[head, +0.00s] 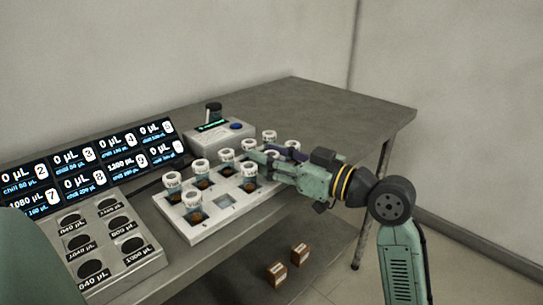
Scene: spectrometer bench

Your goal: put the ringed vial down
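Several white-capped vials with dark amber contents stand in a pale rack (187,231) on the bench; one of them is a front-left vial (193,201). I cannot make out a ring on any vial at this size. My gripper (262,157) reaches in from the right, low over the rack's right half. Its fingertips are beside a white-capped vial (249,170). The fingers and neighbouring caps overlap, so I cannot tell whether it holds a vial. An empty-looking rack place (226,202) shows near the front.
A small device (220,137) with a blue button and a dark-capped vial (213,111) stands behind the rack. Lit volume displays (84,181) and a grey tray with round holes (112,270) are at left. The bench's back right (330,108) is clear. Two brown boxes (277,271) sit below.

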